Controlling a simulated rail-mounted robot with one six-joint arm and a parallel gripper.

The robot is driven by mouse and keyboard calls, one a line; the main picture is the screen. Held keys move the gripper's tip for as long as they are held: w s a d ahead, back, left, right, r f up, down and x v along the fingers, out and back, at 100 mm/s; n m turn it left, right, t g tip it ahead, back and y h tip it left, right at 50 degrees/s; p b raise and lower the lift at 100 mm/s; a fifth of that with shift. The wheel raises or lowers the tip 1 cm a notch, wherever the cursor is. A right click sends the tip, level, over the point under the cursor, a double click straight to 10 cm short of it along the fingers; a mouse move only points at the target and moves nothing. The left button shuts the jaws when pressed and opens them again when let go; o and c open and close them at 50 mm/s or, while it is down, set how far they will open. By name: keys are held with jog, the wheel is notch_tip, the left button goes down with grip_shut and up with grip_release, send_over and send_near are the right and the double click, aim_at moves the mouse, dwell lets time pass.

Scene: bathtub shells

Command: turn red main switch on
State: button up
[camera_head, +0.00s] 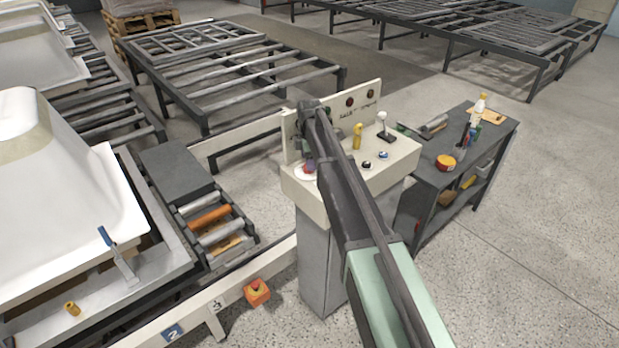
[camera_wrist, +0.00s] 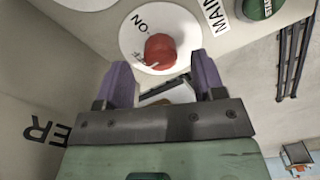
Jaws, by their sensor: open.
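The red main switch (camera_wrist: 160,50) is a round red knob on a white disc marked ON, with part of a MAIN label beside it, in the wrist view. A white pointer line on the knob points to the lower left, toward small lettering I cannot read well. My gripper (camera_wrist: 159,80) is open, its two purple fingers apart on either side below the knob, not closed on it. In the head view my gripper (camera_head: 307,150) is over the left end of the cream control console (camera_head: 405,160), and my arm hides part of the console.
A green button (camera_wrist: 258,8) sits right of the switch. The console carries a yellow knob (camera_head: 357,136) and a black joystick (camera_head: 384,128). A grey bench (camera_head: 495,135) with tools stands to the right. A roller conveyor (camera_head: 212,222) and white bathtub shell (camera_head: 60,190) are at left.

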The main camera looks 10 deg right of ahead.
notch_tip(320, 180, down, 3)
jog(key=shift+b, duration=0.6)
jog(key=shift+r, duration=0.2)
jog(key=shift+c, duration=0.2)
jog(key=c, duration=0.9)
